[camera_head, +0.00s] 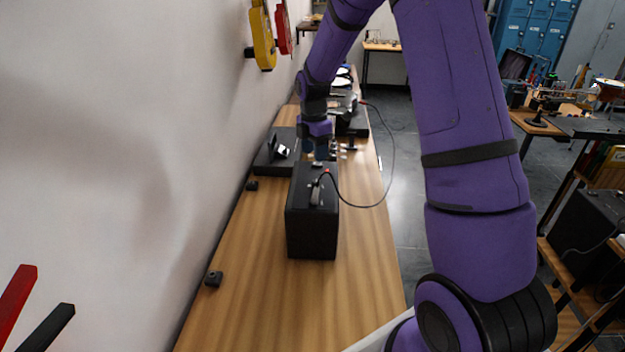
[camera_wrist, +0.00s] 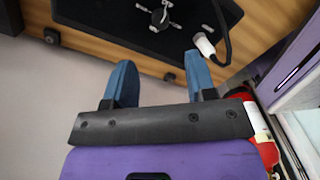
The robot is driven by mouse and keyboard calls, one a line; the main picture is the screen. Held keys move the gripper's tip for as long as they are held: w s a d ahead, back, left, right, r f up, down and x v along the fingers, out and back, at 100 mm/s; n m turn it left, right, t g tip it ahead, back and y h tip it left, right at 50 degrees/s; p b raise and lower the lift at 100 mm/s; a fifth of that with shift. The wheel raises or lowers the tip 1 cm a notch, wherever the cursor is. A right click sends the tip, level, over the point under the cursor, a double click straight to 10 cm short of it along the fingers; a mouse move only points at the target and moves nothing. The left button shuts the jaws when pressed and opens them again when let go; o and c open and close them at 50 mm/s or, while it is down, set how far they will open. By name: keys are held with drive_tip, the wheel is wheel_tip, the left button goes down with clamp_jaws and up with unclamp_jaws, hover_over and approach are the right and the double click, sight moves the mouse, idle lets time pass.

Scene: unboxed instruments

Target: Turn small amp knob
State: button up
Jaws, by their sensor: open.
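A small black amp (camera_head: 312,225) stands on the wooden bench with a handle and a plugged-in cable on its top. I cannot make out a knob on it in the head view. My gripper (camera_head: 320,152) is just beyond the amp, partly hidden behind it. In the wrist view my gripper (camera_wrist: 160,72) has its two blue fingers apart with nothing between them. Ahead of the fingers is a black surface (camera_wrist: 105,12) with a dark round part and silver pieces; I cannot tell whether these are amp knobs. A white plug (camera_wrist: 205,45) with a dark cable is near the right finger.
The wooden bench (camera_head: 245,290) runs along a white wall at the left. A black case (camera_head: 265,163) lies behind the amp at the left. More black gear (camera_head: 358,122) stands farther back. A small black block (camera_head: 213,279) lies near the wall. The bench's near part is mostly clear.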

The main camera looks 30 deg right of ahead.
sight(315, 181)
drive_tip(key=f, duration=0.9)
drive_tip(key=shift+s+f, duration=0.2)
drive_tip(key=shift+f, duration=0.15)
drive_tip(key=shift+c, duration=0.2)
drive_tip(key=c, duration=0.9)
